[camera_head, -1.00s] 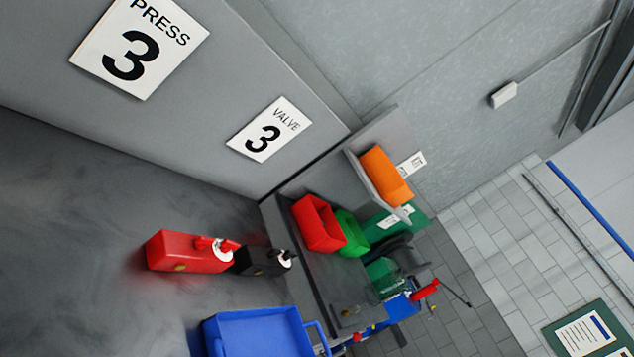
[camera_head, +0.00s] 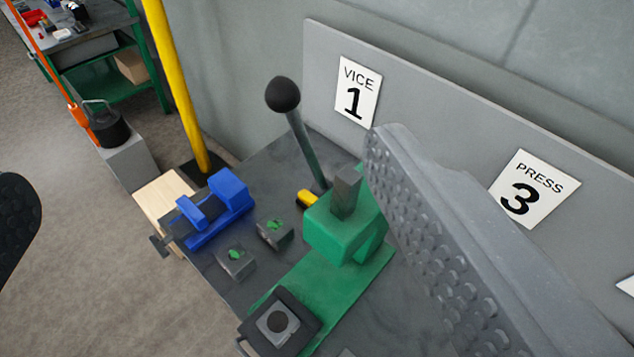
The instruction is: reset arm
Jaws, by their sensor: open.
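My gripper (camera_head: 205,170) shows as a large grey finger with a studded pad at the right and a dark rounded finger end at the left edge. The fingers stand wide apart with nothing held between them. The rest of my arm is out of view. Between and beyond the fingers is a grey bench top with a green lever press (camera_head: 345,225). The right finger covers part of the bench behind the press.
A blue vice (camera_head: 215,208) and two dark blocks with green marks (camera_head: 236,260) are on the bench. A yellow post (camera_head: 176,85) stands behind it. A grey panel carries the VICE 1 sign (camera_head: 357,93) and PRESS 3 sign (camera_head: 530,188). Open floor lies left.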

